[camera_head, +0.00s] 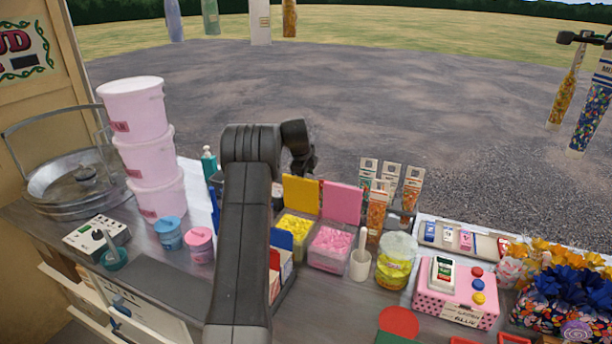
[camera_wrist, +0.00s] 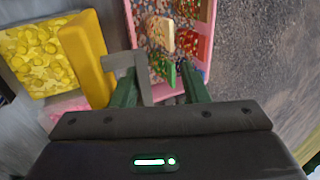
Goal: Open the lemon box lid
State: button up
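The lemon box (camera_head: 290,238) holds yellow sweets and stands on the counter in the head view. Its yellow lid (camera_head: 301,195) stands raised, upright at the box's back edge. In the wrist view the yellow sweets (camera_wrist: 30,52) show uncovered at left, with the thick yellow lid (camera_wrist: 88,60) beside them. My gripper (camera_wrist: 160,76) has its two dark green fingers apart, just right of the lid. A grey angled piece shows between the fingers; I cannot tell what it is. The lid is not between the fingers. In the head view my arm hides the fingers.
A pink box (camera_head: 330,247) with its pink lid (camera_head: 342,203) raised stands right of the lemon box. Stacked pink tubs (camera_head: 146,150) stand at left. A pink-rimmed tray (camera_wrist: 210,45) lies beyond my fingers.

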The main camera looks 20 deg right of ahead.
jog(key=o, duration=0.6)
jog(key=r, duration=0.4)
jog(key=shift+w+d+r, duration=0.35)
jog(key=shift+w+d, duration=0.05)
jog(key=shift+c, duration=0.2)
notch_tip(320, 180, up, 6)
jog(key=shift+s+a+r, duration=0.1)
jog(key=shift+s+a, duration=0.05)
jog(key=c, duration=0.6)
jog(key=shift+o, duration=0.2)
jog(key=shift+s+a+r, duration=0.1)
jog(key=shift+r, duration=0.3)
jog(key=shift+f, duration=0.1)
notch_tip(320, 180, down, 8)
jog(key=shift+f, duration=0.1)
